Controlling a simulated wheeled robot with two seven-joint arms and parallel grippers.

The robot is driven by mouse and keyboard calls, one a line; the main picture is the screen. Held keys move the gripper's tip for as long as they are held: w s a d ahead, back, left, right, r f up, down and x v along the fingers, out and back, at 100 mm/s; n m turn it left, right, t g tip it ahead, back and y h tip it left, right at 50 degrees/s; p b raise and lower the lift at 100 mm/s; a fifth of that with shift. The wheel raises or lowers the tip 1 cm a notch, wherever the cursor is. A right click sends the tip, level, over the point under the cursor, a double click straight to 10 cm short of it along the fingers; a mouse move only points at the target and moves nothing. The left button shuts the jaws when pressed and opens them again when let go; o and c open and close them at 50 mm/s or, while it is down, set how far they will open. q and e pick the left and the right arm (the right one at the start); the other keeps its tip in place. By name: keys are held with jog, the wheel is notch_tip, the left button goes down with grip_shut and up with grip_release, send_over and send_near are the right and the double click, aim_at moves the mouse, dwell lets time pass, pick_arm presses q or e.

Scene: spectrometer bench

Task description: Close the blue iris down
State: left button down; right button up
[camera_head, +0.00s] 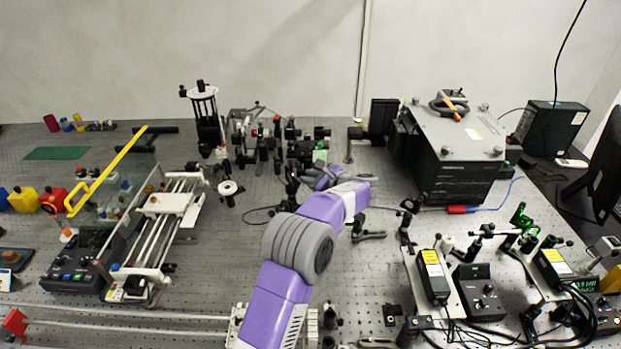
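My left arm comes in from the bottom middle in purple and grey and reaches forward over the bench. My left gripper (322,178) is at its far end, among small dark optical mounts (292,180) near the middle of the bench. Its fingers are small and partly hidden by my own wrist, so I cannot tell whether they are open or shut. I cannot pick out the blue iris; the mounts around the gripper are too small and crowded to tell apart. My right gripper is not in view.
A large black box (455,178) stands at the back right. Laser units (433,277) and cables crowd the front right. Bare perforated bench (225,250) shows left of my arm.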

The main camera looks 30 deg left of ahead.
pick_arm(q)
jog(key=shift+s+a+f+n+t+h, duration=0.3)
jog(key=shift+a+f+n+h, duration=0.15)
jog(key=shift+n+h, duration=0.4)
jog(key=shift+f, duration=0.1)
jog(key=c, duration=1.1)
grip_release()
jog(key=shift+d, duration=0.15)
jog(key=v, duration=0.7)
jog(key=shift+r+p, duration=0.3)
jog(key=shift+p, duration=0.15)
jog(key=shift+d, duration=0.1)
